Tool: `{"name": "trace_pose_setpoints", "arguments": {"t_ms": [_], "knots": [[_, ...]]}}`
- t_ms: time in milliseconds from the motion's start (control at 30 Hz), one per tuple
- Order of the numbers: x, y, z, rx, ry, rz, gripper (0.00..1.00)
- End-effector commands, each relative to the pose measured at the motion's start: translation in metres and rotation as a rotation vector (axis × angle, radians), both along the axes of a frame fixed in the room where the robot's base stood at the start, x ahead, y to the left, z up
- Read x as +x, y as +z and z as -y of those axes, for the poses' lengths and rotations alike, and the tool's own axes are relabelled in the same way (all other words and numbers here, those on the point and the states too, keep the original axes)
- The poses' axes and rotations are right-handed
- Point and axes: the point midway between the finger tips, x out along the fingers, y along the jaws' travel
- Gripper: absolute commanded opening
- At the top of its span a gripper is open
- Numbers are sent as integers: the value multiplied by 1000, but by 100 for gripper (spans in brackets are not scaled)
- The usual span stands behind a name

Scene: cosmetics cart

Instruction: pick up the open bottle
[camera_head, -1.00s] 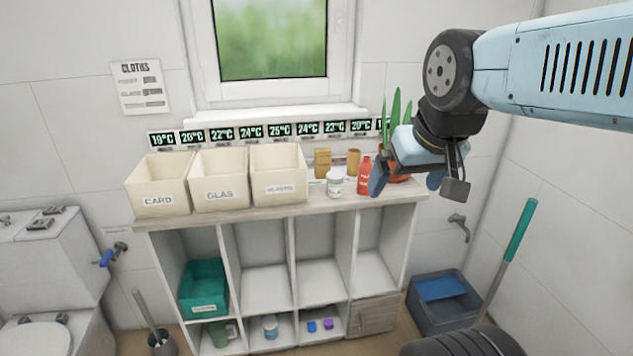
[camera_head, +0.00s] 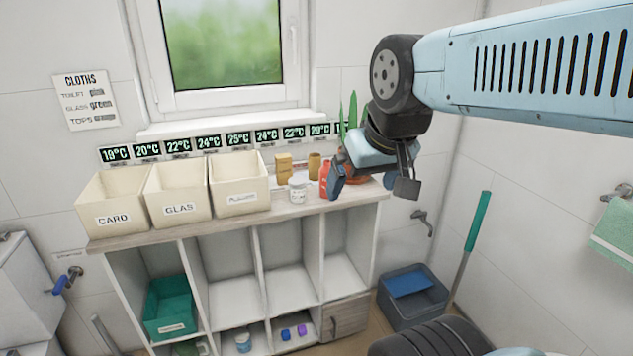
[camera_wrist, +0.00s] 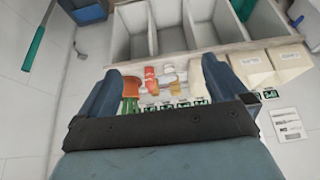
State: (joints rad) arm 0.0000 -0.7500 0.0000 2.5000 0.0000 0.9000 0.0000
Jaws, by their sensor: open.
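A red bottle (camera_head: 325,178) stands on the shelf top, partly hidden behind my gripper (camera_head: 360,182). A white jar (camera_head: 297,188) stands just left of it. I cannot tell which container is the open bottle. In the wrist view the red bottle (camera_wrist: 151,78) and the white jar (camera_wrist: 168,74) show between my spread fingers. My gripper is open and empty, at the right end of the shelf top, apart from the bottle as far as I can see.
Two brown containers (camera_head: 284,166) stand behind the jar. A potted plant (camera_wrist: 131,86) is close by the fingers. Cream bins (camera_head: 238,185) fill the left of the shelf top. A window sill (camera_head: 225,124) and temperature labels are behind.

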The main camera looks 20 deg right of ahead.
Motion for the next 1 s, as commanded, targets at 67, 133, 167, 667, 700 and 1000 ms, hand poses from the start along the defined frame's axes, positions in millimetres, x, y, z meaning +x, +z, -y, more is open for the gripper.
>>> {"name": "trace_pose_setpoints", "arguments": {"t_ms": [67,133,167,667,700,1000], "knots": [[0,0,0,0,0,0,96],[3,0,-1,8,3,2,89],[5,0,-2,15,7,5,87],[154,-21,-38,333,-29,182,84],[167,-25,-40,347,-48,197,84],[252,-67,-34,342,-233,315,84]]}}
